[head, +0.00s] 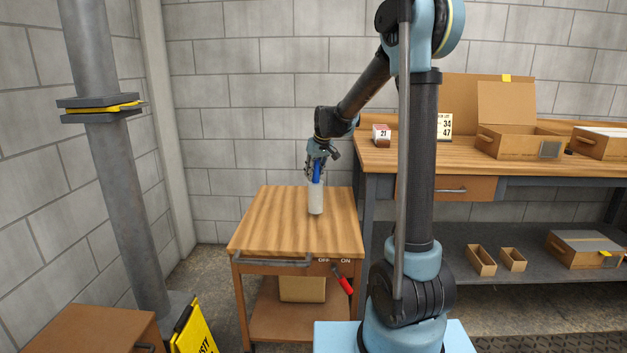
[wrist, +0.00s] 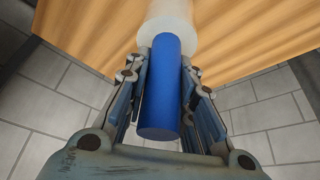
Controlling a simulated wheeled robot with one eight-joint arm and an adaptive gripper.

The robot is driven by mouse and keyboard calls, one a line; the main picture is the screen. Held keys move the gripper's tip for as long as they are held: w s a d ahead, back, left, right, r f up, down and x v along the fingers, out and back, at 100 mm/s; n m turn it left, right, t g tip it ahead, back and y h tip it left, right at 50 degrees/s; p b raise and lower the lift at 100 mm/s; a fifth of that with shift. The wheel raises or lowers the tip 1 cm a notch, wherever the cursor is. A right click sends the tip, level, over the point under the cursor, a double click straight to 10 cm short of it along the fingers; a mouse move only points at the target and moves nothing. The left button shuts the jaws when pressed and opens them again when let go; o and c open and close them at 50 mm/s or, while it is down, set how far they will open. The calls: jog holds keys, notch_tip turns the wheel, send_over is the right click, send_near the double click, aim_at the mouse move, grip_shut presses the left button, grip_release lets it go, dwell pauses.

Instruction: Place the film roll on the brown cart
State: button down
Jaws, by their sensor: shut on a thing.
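The film roll (head: 316,197) is a whitish cylinder with a blue core or handle at its top. It is upright at the brown cart's wooden top (head: 270,225), toward the back right part. I cannot tell whether its base touches the top. My gripper (head: 316,172) is above it and shut on the blue part. In the wrist view the blue part (wrist: 160,90) lies between the two fingers of my gripper (wrist: 165,85). The white part of the film roll (wrist: 170,20) is beyond the fingertips, over the wood.
A wooden workbench (head: 390,160) stands right of the cart, with open cardboard boxes (head: 515,142) on it. A grey post (head: 120,180) and a yellow sign (head: 195,335) stand at left. A red-handled lever (head: 345,286) is at the cart's front. The cart top around the roll is clear.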

jog(key=shift+f, duration=1)
jog(key=c, duration=1.3)
grip_release()
jog(key=shift+c, duration=0.2)
